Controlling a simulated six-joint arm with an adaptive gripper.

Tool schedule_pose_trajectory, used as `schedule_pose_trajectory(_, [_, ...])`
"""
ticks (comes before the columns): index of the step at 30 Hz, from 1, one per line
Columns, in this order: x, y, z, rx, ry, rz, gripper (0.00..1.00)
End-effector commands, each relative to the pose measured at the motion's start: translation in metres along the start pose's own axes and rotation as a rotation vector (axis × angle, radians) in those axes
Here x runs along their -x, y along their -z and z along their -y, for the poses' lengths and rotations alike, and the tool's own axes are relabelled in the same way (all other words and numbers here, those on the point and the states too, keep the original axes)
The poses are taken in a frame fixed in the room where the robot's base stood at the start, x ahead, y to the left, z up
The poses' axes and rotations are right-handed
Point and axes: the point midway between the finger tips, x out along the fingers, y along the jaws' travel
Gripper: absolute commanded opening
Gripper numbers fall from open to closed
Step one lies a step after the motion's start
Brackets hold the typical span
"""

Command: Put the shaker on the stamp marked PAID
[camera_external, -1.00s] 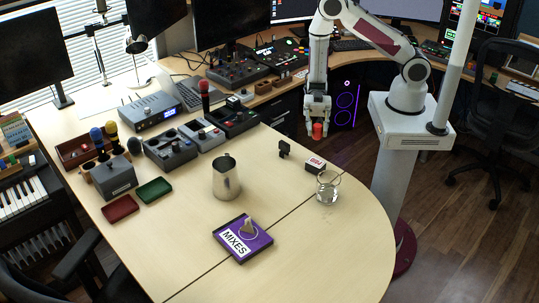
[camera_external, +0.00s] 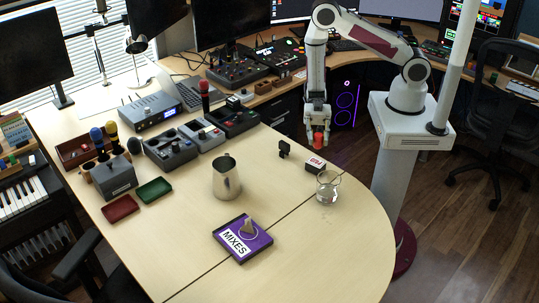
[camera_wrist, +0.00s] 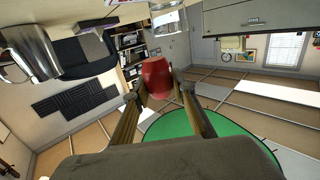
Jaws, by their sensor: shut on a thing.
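The red shaker (camera_external: 318,139) is held between the fingertips of my gripper (camera_external: 317,127). It hangs just above and behind the stamp in the external view, with a small gap seen between them. In the wrist view the shaker (camera_wrist: 157,77) sits between my two finger ends (camera_wrist: 158,84). The stamp (camera_external: 315,165) is a small dark block with a white label and red marks, on the table's right part. Its lettering is too small to read surely. I cannot make out the stamp in the wrist view.
A glass of water (camera_external: 328,188) stands close in front of the stamp. A small black item (camera_external: 284,149) lies to its left. The table's front right is clear.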

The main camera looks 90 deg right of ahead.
Motion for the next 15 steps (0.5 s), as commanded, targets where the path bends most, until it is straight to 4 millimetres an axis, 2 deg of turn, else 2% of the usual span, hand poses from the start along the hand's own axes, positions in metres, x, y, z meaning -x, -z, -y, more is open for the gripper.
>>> schedule_pose_trajectory(6, [-0.001,-0.018,0.0,0.0,0.0,0.0,0.05])
schedule_pose_trajectory(15, [-0.001,-0.022,0.0,0.0,0.0,0.0,0.05])
